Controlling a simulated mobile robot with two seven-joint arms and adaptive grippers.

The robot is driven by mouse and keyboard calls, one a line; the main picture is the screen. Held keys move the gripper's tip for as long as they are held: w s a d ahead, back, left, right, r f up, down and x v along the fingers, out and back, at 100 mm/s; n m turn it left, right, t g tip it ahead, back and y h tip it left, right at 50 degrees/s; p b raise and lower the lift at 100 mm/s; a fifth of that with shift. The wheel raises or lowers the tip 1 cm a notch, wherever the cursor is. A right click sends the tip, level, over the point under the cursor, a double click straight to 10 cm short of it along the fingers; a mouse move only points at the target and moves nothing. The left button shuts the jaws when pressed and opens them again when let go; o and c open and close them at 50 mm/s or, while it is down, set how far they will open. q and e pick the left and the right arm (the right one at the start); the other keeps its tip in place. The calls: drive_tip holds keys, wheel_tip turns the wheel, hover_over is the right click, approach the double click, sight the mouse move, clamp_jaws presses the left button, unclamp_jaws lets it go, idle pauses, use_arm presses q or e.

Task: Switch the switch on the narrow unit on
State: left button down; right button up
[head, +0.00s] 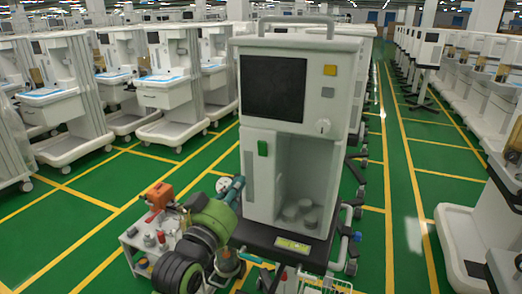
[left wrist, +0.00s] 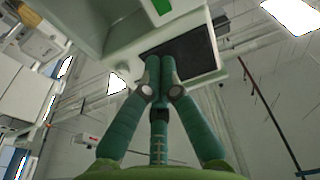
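The narrow unit (head: 341,92) is a tall white cabinet in the middle of the head view. It has a dark screen (head: 273,86), a yellow button (head: 330,70), a grey button and a round white knob (head: 323,126). A green switch (head: 263,148) sits below the screen on the left; I cannot tell its position. A green part also shows in the left wrist view (left wrist: 161,6). My left gripper (head: 236,184) is low at the unit's left side, below the green switch and apart from it. Its teal fingers (left wrist: 159,60) are together, with nothing seen between them. My right gripper is not in view.
A small white trolley (head: 135,243) with an orange device (head: 158,194) stands left of my arm. White carts line both sides. Green floor with yellow lines is open right of the unit. Pots (head: 300,212) stand in the unit's recess.

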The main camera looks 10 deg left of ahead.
use_arm(q)
drive_tip(key=shift+r, duration=0.1)
drive_tip(key=p, duration=0.4)
approach(265, 143)
drive_tip(key=x, duration=0.5)
drive_tip(key=shift+w+d+r, duration=0.15)
drive_tip(key=shift+w+r, duration=0.05)
drive_tip(key=shift+w, duration=0.15)
drive_tip(key=shift+w+d, duration=0.1)
drive_tip(key=shift+w, duration=0.55)
